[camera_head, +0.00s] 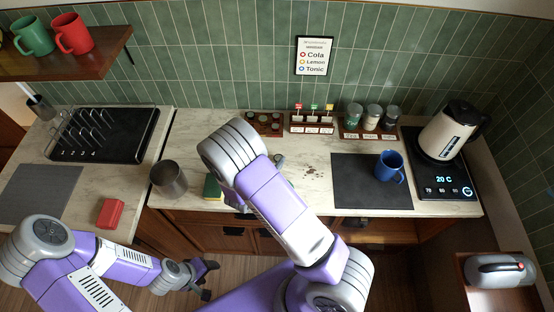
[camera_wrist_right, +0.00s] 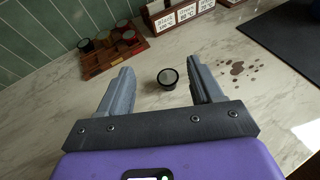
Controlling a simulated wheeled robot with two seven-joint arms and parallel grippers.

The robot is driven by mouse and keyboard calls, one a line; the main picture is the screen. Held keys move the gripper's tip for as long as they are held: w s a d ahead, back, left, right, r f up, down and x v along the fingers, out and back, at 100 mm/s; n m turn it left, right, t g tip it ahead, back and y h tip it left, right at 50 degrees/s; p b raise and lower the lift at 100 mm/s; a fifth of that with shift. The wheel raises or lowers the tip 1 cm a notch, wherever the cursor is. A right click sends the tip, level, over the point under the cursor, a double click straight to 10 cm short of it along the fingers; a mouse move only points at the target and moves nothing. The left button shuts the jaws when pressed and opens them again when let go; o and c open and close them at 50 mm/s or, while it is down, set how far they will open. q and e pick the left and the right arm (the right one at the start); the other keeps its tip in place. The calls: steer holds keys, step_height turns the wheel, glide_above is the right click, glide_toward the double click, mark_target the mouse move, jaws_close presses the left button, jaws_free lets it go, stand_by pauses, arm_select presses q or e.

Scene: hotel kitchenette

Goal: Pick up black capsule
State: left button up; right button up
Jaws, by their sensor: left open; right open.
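A small black capsule (camera_wrist_right: 168,80) with a greyish top stands on the pale marble counter in the right wrist view. My right gripper (camera_wrist_right: 160,67) is open above the counter, and the capsule shows between its two fingers without visible contact. In the head view my right arm hides the capsule and most of that gripper. My left gripper (camera_head: 209,280) is open and empty, low in front of the cabinets, away from the counter top.
A wooden rack (camera_wrist_right: 113,52) with several capsules is beyond the right gripper. Brown spots (camera_wrist_right: 237,69) mark the counter to its right. A metal cup (camera_head: 168,180), a green-and-yellow sponge (camera_head: 212,188), a dark mat (camera_head: 350,185) and a blue mug (camera_head: 390,167) stand around.

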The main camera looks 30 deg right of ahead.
mark_target(277, 160)
steer(key=shift+n+y, duration=0.3)
steer(key=shift+n, duration=0.6)
steer(key=f, duration=0.1)
steer(key=s+a+f, duration=0.2)
steer(key=shift+f, duration=0.3)
steer(key=shift+d+f, duration=0.15)
steer(key=shift+f, duration=0.15)
steer(key=x, duration=0.7)
steer(key=shift+r+p, duration=0.15)
steer(key=shift+p, duration=0.25)
steer(key=c, duration=1.1)
